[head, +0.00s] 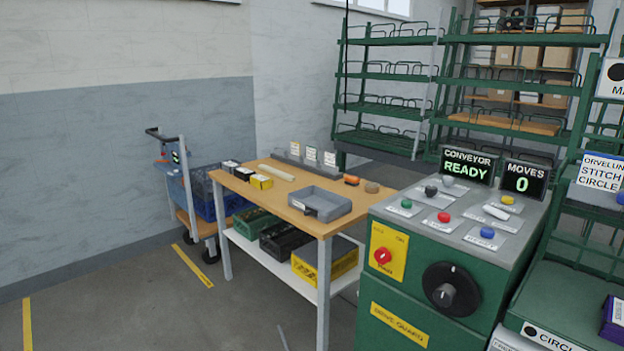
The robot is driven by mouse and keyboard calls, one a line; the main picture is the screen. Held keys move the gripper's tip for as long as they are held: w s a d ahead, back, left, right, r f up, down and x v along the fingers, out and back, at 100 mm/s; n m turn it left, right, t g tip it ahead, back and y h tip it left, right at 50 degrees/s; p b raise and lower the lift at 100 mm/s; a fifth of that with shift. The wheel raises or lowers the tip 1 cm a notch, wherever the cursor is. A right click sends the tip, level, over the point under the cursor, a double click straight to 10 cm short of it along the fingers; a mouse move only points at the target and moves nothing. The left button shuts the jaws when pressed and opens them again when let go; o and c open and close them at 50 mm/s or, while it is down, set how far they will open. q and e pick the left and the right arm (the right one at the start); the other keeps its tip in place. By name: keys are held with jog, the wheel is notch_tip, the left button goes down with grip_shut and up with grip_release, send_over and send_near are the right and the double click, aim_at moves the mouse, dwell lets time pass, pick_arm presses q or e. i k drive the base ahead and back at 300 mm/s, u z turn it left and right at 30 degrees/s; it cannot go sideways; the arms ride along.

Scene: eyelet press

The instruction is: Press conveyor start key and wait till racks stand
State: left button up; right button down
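The green control console (395,265) stands at the right front. Its display (467,165) reads "CONVEYOR READY", and a second display (524,180) reads "MOVES 0". On the sloped top are a green key (406,204), a red key (444,217), a blue key (487,232) and a yellow key (507,200). The small key labels are too small to read, so I cannot tell which is the start key. Green racks (385,106) with wire dividers stand at the back; another rack (500,122) is beside them. Neither of my grippers is in view.
A wooden workbench (277,205) left of the console holds a grey tray (320,202) and small boxes, with crates (290,240) below. A blue cart (205,195) stands by the wall. A red rotary switch (383,256) and black dial (450,290) are on the console front. Floor at left is clear.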

aim_at(406, 204)
jog(key=u, duration=1.8)
jog(key=i, duration=0.4)
jog(key=z, duration=1)
jog(key=i, duration=1.45)
jog(key=z, duration=1.6)
jog(key=i, duration=0.7)
jog(key=z, duration=0.75)
